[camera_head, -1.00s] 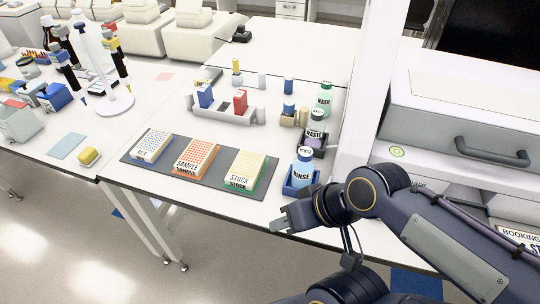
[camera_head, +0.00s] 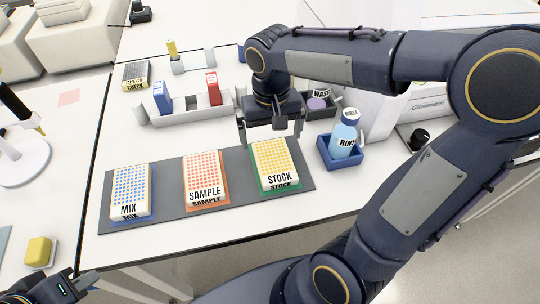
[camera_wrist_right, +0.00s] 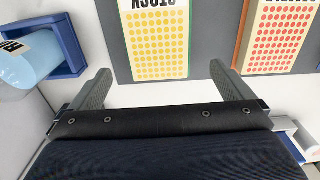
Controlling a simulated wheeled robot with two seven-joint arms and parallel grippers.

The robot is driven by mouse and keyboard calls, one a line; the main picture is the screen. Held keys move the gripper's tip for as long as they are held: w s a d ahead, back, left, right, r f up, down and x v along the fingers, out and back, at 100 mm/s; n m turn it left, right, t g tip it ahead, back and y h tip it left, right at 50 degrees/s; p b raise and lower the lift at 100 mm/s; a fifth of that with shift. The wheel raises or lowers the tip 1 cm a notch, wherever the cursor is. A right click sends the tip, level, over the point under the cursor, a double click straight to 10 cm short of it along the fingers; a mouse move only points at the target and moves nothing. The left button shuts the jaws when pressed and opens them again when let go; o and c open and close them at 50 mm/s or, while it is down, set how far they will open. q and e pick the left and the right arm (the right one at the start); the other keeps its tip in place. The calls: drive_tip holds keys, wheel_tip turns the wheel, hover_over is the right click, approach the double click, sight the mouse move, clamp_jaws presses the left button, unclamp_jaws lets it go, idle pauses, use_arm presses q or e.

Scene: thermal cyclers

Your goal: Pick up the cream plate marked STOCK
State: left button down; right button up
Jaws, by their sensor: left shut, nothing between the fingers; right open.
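The cream STOCK plate (camera_head: 275,165) has yellow dots and sits on a green base at the right end of a dark mat (camera_head: 230,163). It also shows in the right wrist view (camera_wrist_right: 158,45), upside down. My right gripper (camera_head: 270,138) is open and empty, with its fingers pointing down just behind the plate's far edge. In the wrist view the fingers (camera_wrist_right: 160,82) are spread wider than the plate, which lies beyond them. My left gripper (camera_head: 82,284) is shut and empty at the bottom left corner, partly cut off by the frame.
The SAMPLE plate (camera_head: 204,178) and MIX plate (camera_head: 131,190) sit left of STOCK. A RINSE bottle (camera_head: 345,134) stands in a blue holder (camera_head: 340,158) to the right. A grey rack (camera_head: 190,109) with blue and red boxes is behind. A yellow sponge (camera_head: 39,250) lies front left.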

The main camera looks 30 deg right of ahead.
sight(273, 157)
drive_tip(key=f, duration=0.3)
drive_tip(key=s+f, duration=0.1)
drive_tip(key=f, duration=0.1)
drive_tip(key=shift+d+f, duration=0.1)
drive_tip(key=shift+f, duration=0.75)
drive_tip(key=c, duration=1.1)
